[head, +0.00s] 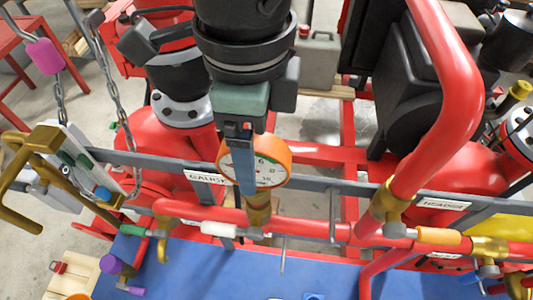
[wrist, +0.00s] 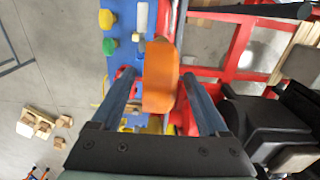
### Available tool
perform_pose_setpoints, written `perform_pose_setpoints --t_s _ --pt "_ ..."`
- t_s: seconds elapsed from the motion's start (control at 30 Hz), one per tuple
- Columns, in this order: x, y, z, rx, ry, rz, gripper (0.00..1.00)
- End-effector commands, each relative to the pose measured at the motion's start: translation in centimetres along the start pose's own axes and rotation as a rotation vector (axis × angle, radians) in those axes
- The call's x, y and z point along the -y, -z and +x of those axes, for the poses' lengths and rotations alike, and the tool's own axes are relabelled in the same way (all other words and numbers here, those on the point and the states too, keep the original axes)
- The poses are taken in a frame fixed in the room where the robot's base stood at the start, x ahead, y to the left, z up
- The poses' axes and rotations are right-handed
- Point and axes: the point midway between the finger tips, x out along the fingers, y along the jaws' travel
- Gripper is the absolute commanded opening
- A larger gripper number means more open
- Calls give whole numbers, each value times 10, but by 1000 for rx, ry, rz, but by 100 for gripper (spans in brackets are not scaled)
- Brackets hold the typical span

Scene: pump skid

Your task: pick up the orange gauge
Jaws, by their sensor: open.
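The orange gauge (head: 279,150) has an orange rim and a white dial face. It stands on a brass fitting (head: 258,208) on the red pipe, in front of the grey rail. My gripper (head: 244,188) is pointed down at it, and a blue-grey finger hides part of the dial in the head view. In the wrist view the gauge (wrist: 160,78) shows edge-on between the two open fingers, with a small gap visible on each side. Contact with the fingers cannot be seen.
Red pipes (head: 440,120) rise on the right. A grey rail with labels (head: 443,203) runs behind the gauge. Chains with a pink tag (head: 44,55) hang at left beside a brass hook-shaped handle (head: 30,150). A blue panel (head: 215,265) lies below the pipe.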

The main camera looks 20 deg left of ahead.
Motion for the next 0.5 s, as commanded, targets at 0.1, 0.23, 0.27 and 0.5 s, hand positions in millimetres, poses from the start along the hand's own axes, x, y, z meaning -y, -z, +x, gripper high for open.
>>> perform_pose_setpoints --t_s 0.1,0.23,0.27,0.5 --pt "0 0 3 0 0 -1 78" --pt "0 0 2 -1 0 0 78" --pt "0 0 2 -1 0 0 78" --pt "0 0 2 -1 0 0 43"
